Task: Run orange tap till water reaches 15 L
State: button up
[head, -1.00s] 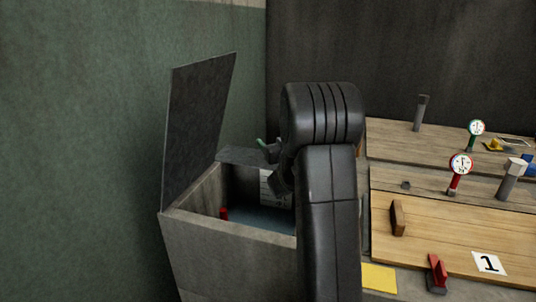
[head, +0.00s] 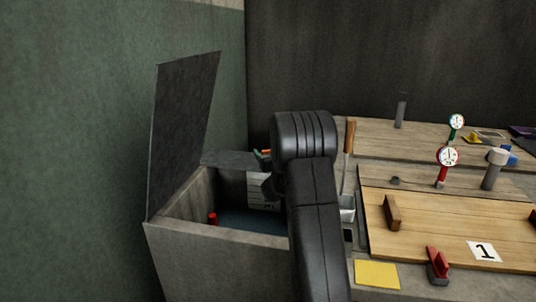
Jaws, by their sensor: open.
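An open grey tank (head: 215,250) stands at the left with its dark lid (head: 183,135) raised. Bluish water (head: 245,222) lies inside, below a white scale plate (head: 262,190) with dark marks too small to read. A small orange piece (head: 264,152), perhaps the orange tap's handle, shows at the tank's back edge beside my arm. My gripper (head: 272,187) is mostly hidden behind my arm, with a dark part showing in front of the scale plate. It is open; I cannot tell whether it touches the tap.
A small red post (head: 212,218) stands inside the tank. To the right are a wooden board (head: 440,225), a brown block (head: 392,212), a red clamp (head: 436,265), a yellow sheet (head: 377,274) and two dial gauges. A brown-handled tool (head: 349,138) stands beside my arm.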

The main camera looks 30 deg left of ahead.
jog(key=c, duration=1.4)
jog(key=shift+w+a+t+b, duration=0.1)
jog(key=shift+a+t+b, duration=0.05)
jog(key=shift+t+b, duration=0.2)
jog(key=shift+w+a+f+m+t+h+b, duration=0.1)
jog(key=shift+w+a+m+t+h+b, duration=0.2)
jog(key=shift+m+h+b, duration=0.35)
jog(key=shift+w+a+r+m+t+h, duration=0.25)
jog(key=shift+w+a+m+t+h, duration=0.15)
jog(key=shift+m+t+h, duration=0.35)
jog(key=h+p, duration=0.1)
jog(key=p, duration=0.1)
jog(key=w+m+t+h+p, duration=0.1)
jog(key=h+p, duration=0.1)
jog(key=p, duration=0.1)
jog(key=shift+w+a+r+m+t+p, duration=0.15)
jog(key=shift+a+r+m+t+p, duration=0.15)
jog(key=shift+m, duration=0.1)
jog(key=h+p, duration=0.1)
jog(key=p, duration=0.1)
jog(key=w+m+h+p, duration=0.1)
jog(key=p, duration=0.1)
jog(key=m+t+h+p, duration=0.1)
jog(key=p, duration=0.1)
jog(key=shift+w+a+f, duration=0.25)
jog(key=shift+w+f, duration=0.05)
jog(key=shift+w, duration=0.05)
jog(key=shift+w+h+p, duration=0.1)
jog(key=shift+h+p, duration=0.2)
